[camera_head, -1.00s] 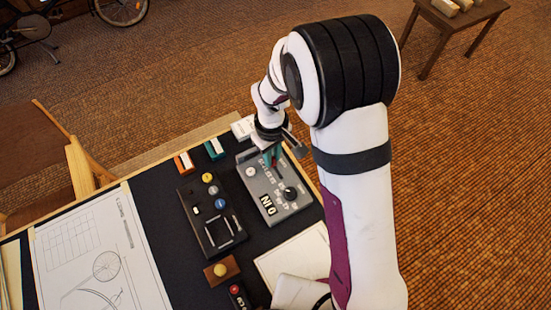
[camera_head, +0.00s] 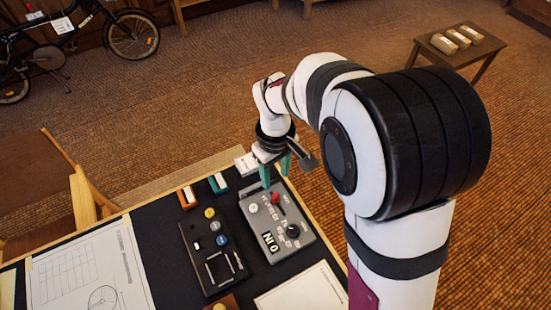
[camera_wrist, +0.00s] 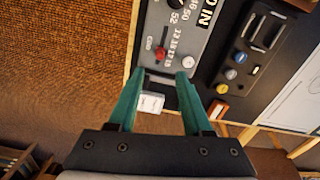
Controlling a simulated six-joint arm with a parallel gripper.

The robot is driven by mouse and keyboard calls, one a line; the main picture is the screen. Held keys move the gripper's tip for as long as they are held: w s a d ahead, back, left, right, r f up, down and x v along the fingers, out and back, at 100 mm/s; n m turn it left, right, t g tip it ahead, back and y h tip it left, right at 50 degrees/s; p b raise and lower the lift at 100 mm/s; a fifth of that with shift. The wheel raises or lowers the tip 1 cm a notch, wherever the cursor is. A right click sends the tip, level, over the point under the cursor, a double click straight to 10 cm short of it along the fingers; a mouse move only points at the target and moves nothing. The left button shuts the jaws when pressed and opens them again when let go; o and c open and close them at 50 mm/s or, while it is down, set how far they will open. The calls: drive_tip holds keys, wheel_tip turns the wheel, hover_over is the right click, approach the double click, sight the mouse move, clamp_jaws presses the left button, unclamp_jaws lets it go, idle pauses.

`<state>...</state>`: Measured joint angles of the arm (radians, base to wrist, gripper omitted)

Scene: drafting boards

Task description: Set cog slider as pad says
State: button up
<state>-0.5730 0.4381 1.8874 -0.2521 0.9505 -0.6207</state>
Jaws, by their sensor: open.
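The grey control box (camera_head: 262,236) stands on the dark board. Its red slider knob (camera_head: 275,197) sits at the back end of a slot, beside a row of small numbers; in the wrist view the knob (camera_wrist: 160,54) is near the low end of that row, exact mark unclear. A small white pad (camera_head: 247,163) lies at the back edge; it also shows in the wrist view (camera_wrist: 151,102), its writing too small to read. My gripper (camera_head: 275,172), with green fingers, is open and empty just above the box's back end, apart from the knob.
The box also has a black dial (camera_head: 293,231) and a white knob (camera_head: 254,208). A black panel with coloured buttons (camera_head: 203,258) is to its left. Orange (camera_head: 187,197) and teal (camera_head: 218,183) blocks stand near the back edge. A drawing sheet (camera_head: 85,270) covers the left.

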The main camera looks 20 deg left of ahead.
wheel_tip(320, 180, up, 7)
idle(0.4)
drive_tip(key=s+d+r+m, duration=0.4)
drive_tip(key=s+d+m, duration=0.3)
drive_tip(key=d, duration=0.4)
drive_tip(key=s+d+f+m+y, duration=0.1)
drive_tip(key=s+d+m, duration=0.5)
drive_tip(key=s+m, duration=0.3)
drive_tip(key=s, duration=0.3)
drive_tip(key=shift+f+y, duration=0.3)
drive_tip(key=shift+y, duration=0.1)
drive_tip(key=shift+d, duration=0.1)
